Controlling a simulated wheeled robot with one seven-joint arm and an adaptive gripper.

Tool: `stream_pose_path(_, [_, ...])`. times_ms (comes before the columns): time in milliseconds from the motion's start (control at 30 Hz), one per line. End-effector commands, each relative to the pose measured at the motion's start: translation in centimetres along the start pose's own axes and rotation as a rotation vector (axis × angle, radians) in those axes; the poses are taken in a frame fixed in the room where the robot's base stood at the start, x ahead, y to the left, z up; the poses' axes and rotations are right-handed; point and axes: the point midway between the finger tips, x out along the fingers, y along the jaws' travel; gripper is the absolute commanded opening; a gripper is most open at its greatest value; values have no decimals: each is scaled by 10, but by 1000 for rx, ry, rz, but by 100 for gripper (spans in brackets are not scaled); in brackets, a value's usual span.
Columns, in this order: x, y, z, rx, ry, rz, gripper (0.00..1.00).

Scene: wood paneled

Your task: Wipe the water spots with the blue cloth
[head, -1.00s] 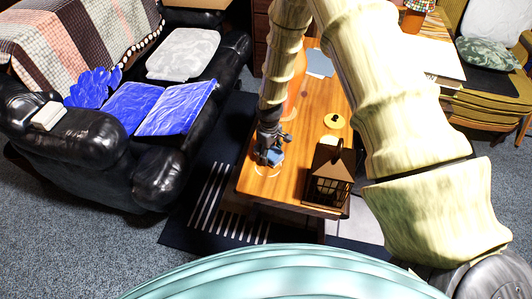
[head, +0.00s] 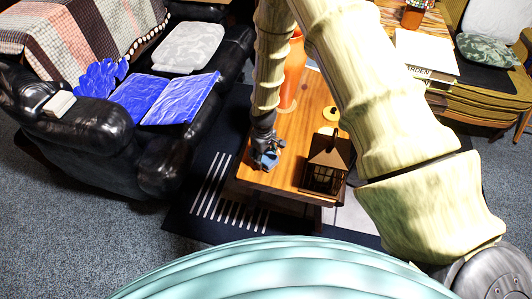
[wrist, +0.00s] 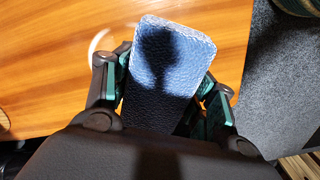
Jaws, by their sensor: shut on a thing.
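My gripper (wrist: 165,88) is shut on the blue cloth (wrist: 172,55), a folded textured pad sticking out between the two fingers in the wrist view. In the head view my gripper (head: 266,150) is low over the near left part of the wooden table (head: 300,125). Whether the cloth touches the tabletop is unclear. A pale ring-like water spot (wrist: 101,42) shows on the wood in the wrist view, just left of the cloth and partly hidden by the left finger. Any spots under the cloth or arm are hidden.
A dark lantern (head: 326,165) stands right of my gripper near the table's front edge. Grey carpet lies beyond the table edge.

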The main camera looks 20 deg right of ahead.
Motion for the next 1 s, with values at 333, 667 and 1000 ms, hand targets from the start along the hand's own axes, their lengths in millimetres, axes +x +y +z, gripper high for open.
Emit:
stream_pose_path(333, [-29, -9, 0, 4, 2, 1, 22])
stream_pose_path(667, [-56, -8, 1, 4, 0, 0, 22])
stream_pose_path(1000, [-82, -8, 2, 5, -1, 0, 22])
